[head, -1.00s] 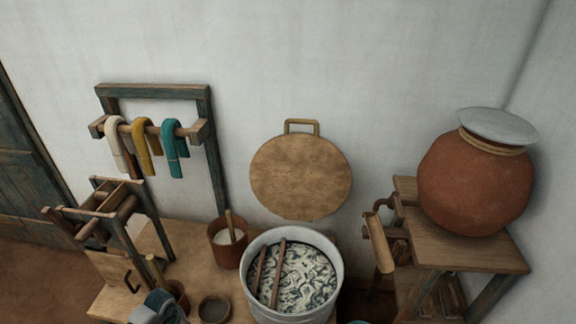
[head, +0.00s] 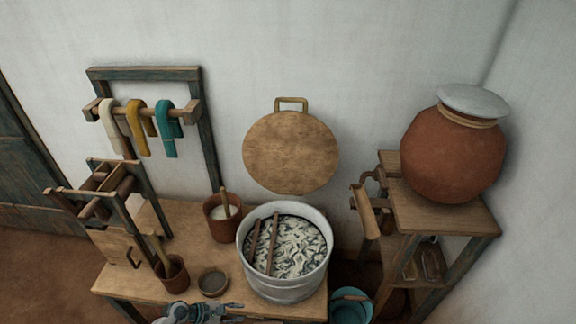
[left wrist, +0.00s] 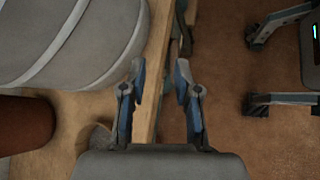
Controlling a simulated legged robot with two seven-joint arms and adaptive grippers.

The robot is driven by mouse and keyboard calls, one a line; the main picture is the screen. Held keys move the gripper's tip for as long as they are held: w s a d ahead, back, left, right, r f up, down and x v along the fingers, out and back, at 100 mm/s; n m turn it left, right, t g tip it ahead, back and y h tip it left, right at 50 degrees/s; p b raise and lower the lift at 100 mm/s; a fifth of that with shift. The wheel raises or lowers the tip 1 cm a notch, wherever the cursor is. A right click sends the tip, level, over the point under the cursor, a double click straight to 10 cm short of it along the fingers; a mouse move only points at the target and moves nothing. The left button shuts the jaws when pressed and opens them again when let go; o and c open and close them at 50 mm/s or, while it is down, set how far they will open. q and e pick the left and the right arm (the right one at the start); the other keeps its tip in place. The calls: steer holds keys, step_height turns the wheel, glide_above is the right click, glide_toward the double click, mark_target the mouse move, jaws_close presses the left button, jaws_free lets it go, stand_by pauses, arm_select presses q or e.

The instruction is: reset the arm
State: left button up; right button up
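My left gripper (head: 238,312) is at the bottom edge of the head view, by the front edge of the low wooden table (head: 140,278). In the left wrist view, its two fingers (left wrist: 160,80) are spread apart with nothing between them. The table's edge runs below the gap, and brown floor lies to its right. In the head view the gripper is partly cut off, in front of the large pot (head: 290,288) of pale strands with two sticks. My right gripper does not show in the head view.
A clay pot with a stick (head: 222,212), a small dark bowl (head: 213,283) and a brown cup (head: 174,276) stand on the table. A teal basin (head: 350,308) is right of it. A stand (head: 450,222) holds a big lidded clay jar (head: 452,160).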

arm_select(q)
steer(key=w+d+r+n+t+h+p, duration=0.1)
steer(key=w+d+r+n+t+p, duration=0.15)
steer(key=n+t, duration=0.7)
steer(key=s+a+f+n+g+y+p, duration=0.1)
steer(key=s+a+f+n+y, duration=0.35)
steer(key=n, duration=0.95)
steer(key=s+a+f+n+g+y+p, duration=0.1)
steer(key=s+a+f+n+y, duration=0.35)
steer(key=n, duration=0.95)
steer(key=s+d+f+n+g+p, duration=0.1)
steer(key=s+f+n+g, duration=0.4)
steer(key=s, duration=0.7)
steer(key=s+d+f+n+g+y, duration=0.1)
steer(key=s+f+n+g, duration=0.3)
steer(key=s+f+n, duration=0.5)
steer(key=s+d+n, duration=0.1)
steer(key=s, duration=0.3)
steer(key=shift+s+g+y+p, duration=0.15)
steer(key=shift+g+y+p, duration=0.15)
steer(key=shift+g+p, duration=0.1)
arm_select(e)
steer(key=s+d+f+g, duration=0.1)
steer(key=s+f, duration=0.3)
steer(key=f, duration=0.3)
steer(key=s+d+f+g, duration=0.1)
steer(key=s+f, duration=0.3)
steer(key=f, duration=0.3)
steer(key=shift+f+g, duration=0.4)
